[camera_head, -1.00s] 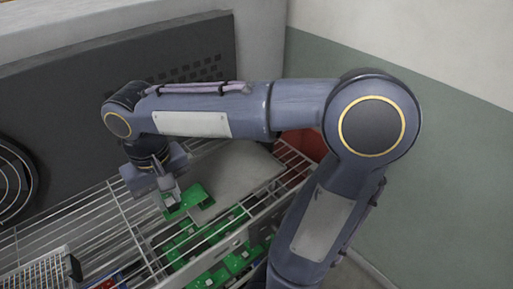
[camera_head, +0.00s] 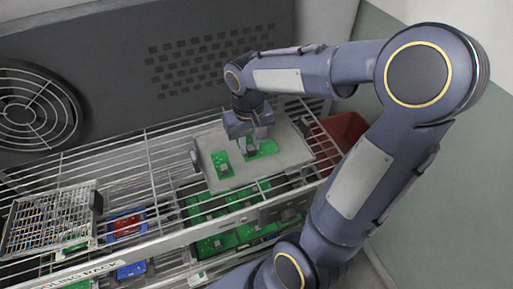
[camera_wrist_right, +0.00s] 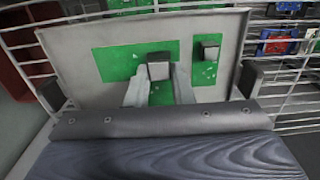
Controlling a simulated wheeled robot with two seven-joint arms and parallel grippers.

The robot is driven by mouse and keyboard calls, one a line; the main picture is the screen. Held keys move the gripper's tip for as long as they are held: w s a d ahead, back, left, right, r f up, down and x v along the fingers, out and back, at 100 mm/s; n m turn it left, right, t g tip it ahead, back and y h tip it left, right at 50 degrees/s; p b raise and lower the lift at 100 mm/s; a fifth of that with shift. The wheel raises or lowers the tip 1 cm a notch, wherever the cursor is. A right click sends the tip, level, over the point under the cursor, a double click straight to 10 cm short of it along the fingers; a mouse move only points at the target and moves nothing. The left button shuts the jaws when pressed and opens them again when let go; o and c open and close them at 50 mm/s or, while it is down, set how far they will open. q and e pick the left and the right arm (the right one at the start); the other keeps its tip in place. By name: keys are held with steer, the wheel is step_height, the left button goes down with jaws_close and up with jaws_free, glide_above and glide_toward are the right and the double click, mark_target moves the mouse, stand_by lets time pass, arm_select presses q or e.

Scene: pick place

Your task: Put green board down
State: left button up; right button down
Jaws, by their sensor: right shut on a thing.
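My right gripper (camera_head: 254,148) is over the grey tray (camera_head: 290,152) on the wire shelf. Its fingers are shut on the dark block of a green board (camera_head: 268,147), and the wrist view shows this board (camera_wrist_right: 112,64) flat at the fingertips. The held board is over the tray's middle, at or very near its surface; I cannot tell whether it touches. A second, smaller green board (camera_head: 222,168) with a dark block lies on the tray to the left, apart from the held one; it also shows in the wrist view (camera_wrist_right: 206,72). My left gripper is not in view.
Several green boards (camera_head: 215,243) lie on a lower level beneath the wire shelf (camera_head: 165,170). A wire basket (camera_head: 45,222) and a blue-red part (camera_head: 127,224) are at left. A red bin (camera_head: 345,130) stands right of the tray. A dark fan panel (camera_head: 110,80) rises behind.

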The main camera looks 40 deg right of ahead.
steer(key=d+f, duration=0.2)
steer(key=f, duration=0.1)
steer(key=shift+w+d+f, duration=0.1)
steer(key=shift+w+d, duration=0.15)
steer(key=shift+w, duration=0.1)
steer(key=shift+d+f, duration=0.1)
steer(key=shift+f, duration=1.55)
steer(key=shift+f, duration=0.1)
steer(key=c, duration=1.3)
jaws_free()
steer(key=shift+o, duration=0.2)
